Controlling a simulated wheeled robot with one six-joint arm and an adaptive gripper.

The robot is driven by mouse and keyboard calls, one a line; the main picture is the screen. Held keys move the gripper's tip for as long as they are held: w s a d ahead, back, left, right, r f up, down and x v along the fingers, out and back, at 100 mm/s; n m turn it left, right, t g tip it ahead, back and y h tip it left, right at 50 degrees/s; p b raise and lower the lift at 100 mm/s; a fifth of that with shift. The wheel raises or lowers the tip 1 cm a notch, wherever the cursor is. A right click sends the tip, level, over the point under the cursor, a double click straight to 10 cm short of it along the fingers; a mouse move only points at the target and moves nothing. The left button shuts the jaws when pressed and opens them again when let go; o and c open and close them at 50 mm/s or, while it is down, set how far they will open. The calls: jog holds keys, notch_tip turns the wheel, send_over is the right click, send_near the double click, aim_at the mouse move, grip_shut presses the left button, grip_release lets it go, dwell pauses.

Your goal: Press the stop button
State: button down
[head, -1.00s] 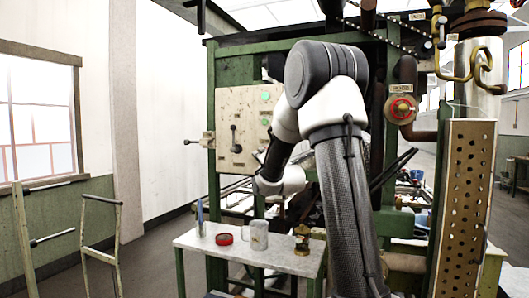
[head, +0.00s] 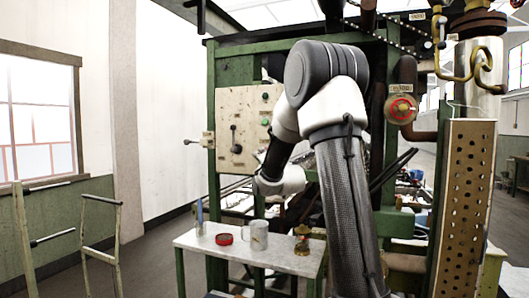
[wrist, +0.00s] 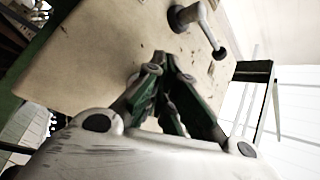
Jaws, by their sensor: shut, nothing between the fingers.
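A pale control panel (head: 232,150) on the green machine frame carries a dark lever and small round buttons near its right edge. The lower button (head: 265,122) is green; the upper one (head: 265,97) looks dull. No label is readable, so I cannot tell which is the stop button. In the wrist view my gripper (wrist: 165,68) is shut and empty, its fingertips close over the panel face (wrist: 95,60). Contact cannot be told. No button shows there; the fingers may hide one. In the head view my arm mostly hides the gripper.
The lever (wrist: 195,20) stands out from the panel near the fingertips. Below the panel, a white table (head: 245,255) holds a red round item (head: 224,239), a grey mug (head: 258,236) and a small brass object (head: 302,240).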

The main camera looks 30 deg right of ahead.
jog(key=shift+s+a, duration=0.35)
jog(key=shift+a, duration=0.1)
jog(key=shift+a, duration=0.1)
jog(key=s+a, duration=0.1)
jog(key=a, duration=0.1)
jog(key=s+a, duration=0.1)
jog(key=s, duration=0.1)
jog(key=shift+a, duration=0.35)
dwell(0.6)
